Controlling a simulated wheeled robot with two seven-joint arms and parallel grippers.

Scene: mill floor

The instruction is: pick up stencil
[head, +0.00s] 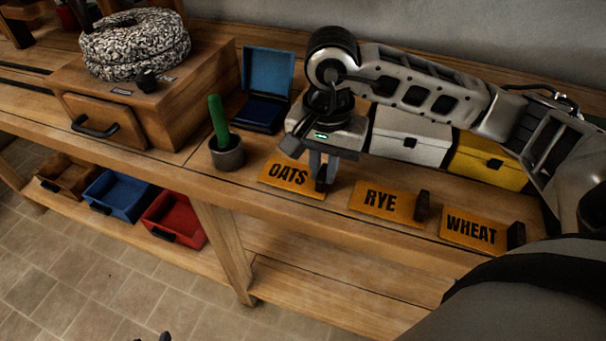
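Three orange stencil plates with black lettering and dark upright handles lie in a row on the bench: the OATS stencil (287,178), the RYE stencil (380,200) and the WHEAT stencil (470,231). My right gripper (323,172) points down at the right end of the OATS stencil. Its two fingers stand on either side of that stencil's dark handle, partly hiding it. I cannot tell whether they press on it. The OATS stencil looks flat on the bench. Small dark tips at the bottom edge, likely my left gripper (152,338), are mostly out of frame.
Behind are an open blue box (264,112), a white box (410,138) and a yellow box (488,160). A wooden drawer unit (190,100) bears a speckled millstone (134,45). Bins sit on the lower shelf.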

